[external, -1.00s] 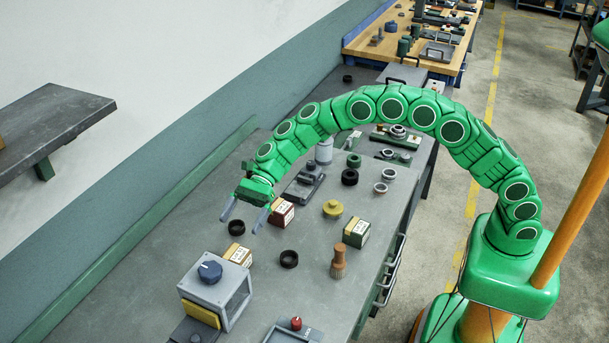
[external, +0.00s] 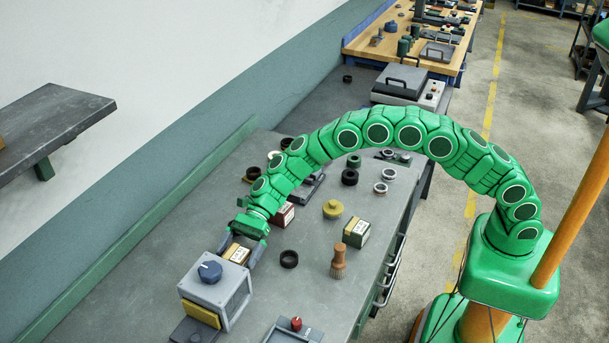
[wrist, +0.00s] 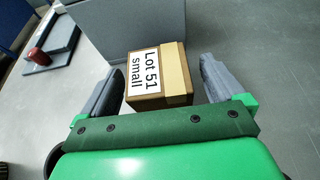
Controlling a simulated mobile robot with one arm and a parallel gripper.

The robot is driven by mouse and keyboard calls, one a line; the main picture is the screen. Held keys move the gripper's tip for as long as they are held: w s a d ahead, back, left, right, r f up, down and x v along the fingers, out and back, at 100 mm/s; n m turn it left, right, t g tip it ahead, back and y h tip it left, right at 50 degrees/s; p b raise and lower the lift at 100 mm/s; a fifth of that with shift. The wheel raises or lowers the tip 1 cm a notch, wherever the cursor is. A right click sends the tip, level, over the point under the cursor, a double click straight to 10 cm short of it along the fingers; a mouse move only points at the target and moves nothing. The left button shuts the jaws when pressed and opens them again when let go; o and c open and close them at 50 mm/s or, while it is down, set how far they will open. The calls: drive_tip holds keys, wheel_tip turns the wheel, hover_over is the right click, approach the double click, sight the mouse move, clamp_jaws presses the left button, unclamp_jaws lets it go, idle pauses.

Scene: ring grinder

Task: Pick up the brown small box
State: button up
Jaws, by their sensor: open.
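The brown small box (wrist: 176,72) has a white label reading "Lot 51 small" and a tan strip in the wrist view. In the external view the brown small box (external: 238,253) sits on the grey bench behind the grey machine with the blue knob. My gripper (wrist: 160,80) is open, with one grey finger on each side of the box. Gaps show between the fingers and the box, and nothing is held. In the external view my gripper (external: 240,248) is low over the bench at the box, its fingers partly hiding it.
The grey machine with a blue knob (external: 216,283) stands close beside the box. A black ring (external: 289,259), a red-sided box (external: 284,214), a green-sided box (external: 356,232), a brush (external: 338,264) and a yellow knob part (external: 333,209) stand nearby. Bare bench lies to the left.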

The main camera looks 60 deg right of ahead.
drive_tip(key=shift+x, duration=1.55)
drive_tip(key=shift+c, duration=0.4)
drive_tip(key=c, duration=1.2)
